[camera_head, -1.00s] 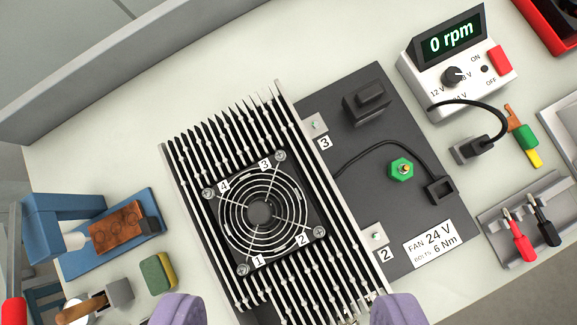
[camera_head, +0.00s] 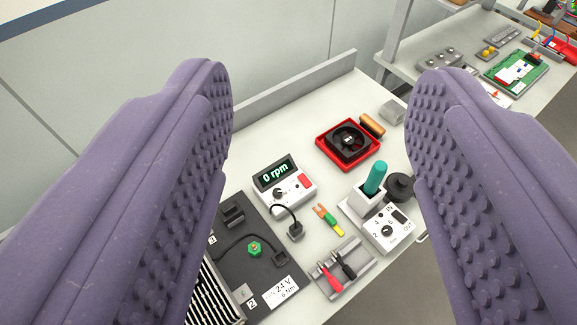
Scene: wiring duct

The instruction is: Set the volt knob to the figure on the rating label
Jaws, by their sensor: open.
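The white power supply box (camera_head: 285,185) stands on the bench in the middle of the view, with a lit display (camera_head: 277,173) reading 0 rpm and a red switch. Its black volt knob (camera_head: 279,193) is on the front face; its pointer and scale are too small to read now. The rating label (camera_head: 282,292) lies on the dark plate and shows 24 V and 6 Nm, with FAN 24 V legible in the earlier view. My gripper (camera_head: 322,85) is open and empty, its two purple ribbed fingers wide apart at left and right, above and apart from the box.
The dark plate (camera_head: 238,262) carries a green-based terminal (camera_head: 255,249) and a finned heat sink (camera_head: 207,290). A red tray (camera_head: 348,158) holds a fan. A white torque unit (camera_head: 386,233), a teal-handled tool (camera_head: 375,178) and a lead holder (camera_head: 345,262) stand at right. A back ledge borders the bench.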

